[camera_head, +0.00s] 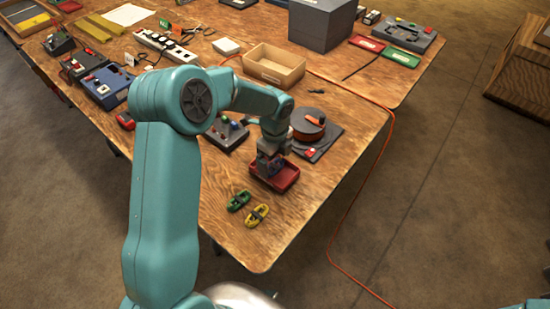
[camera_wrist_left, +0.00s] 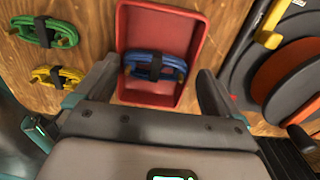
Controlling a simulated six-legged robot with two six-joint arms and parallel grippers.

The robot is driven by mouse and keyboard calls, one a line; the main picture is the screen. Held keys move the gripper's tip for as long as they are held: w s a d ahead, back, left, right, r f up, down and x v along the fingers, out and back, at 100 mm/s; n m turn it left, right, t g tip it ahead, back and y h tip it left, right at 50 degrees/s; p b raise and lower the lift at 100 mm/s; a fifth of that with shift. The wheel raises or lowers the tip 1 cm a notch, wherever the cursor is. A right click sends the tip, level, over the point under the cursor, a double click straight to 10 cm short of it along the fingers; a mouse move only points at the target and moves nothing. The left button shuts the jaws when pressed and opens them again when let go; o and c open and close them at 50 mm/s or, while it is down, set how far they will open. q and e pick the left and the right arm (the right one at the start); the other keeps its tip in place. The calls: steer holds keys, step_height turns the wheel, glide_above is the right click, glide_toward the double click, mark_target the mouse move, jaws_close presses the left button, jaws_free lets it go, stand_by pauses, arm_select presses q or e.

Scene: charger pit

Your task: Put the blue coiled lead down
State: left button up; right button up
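The blue coiled lead (camera_wrist_left: 155,67) has a dark band around its middle. In the left wrist view it lies in a red tray (camera_wrist_left: 160,22). The red tray also shows in the head view (camera_head: 287,181), close to the table's near right edge. My left gripper (camera_head: 268,163) is right over the tray. Its two fingers are spread wide, one on each side of the lead, with visible gaps between them and it. In the head view the gripper mostly hides the lead. My right gripper is not in view.
A green coiled lead (camera_head: 238,201) and a yellow one (camera_head: 257,215) lie left of the tray on bare wood. A dark base with an orange reel (camera_head: 308,124) stands behind the tray. An open wooden box (camera_head: 273,66) is farther back. An orange cable (camera_head: 372,172) hangs over the right edge.

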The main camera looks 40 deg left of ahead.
mark_target(275, 165)
arm_select(q)
steer(key=shift+s+d+f, duration=0.1)
steer(key=shift+s+f, duration=0.2)
steer(key=shift+r, duration=0.15)
step_height(275, 165, up, 13)
steer(key=p, duration=0.1)
steer(key=shift+w, duration=0.2)
steer(key=shift+r, duration=0.1)
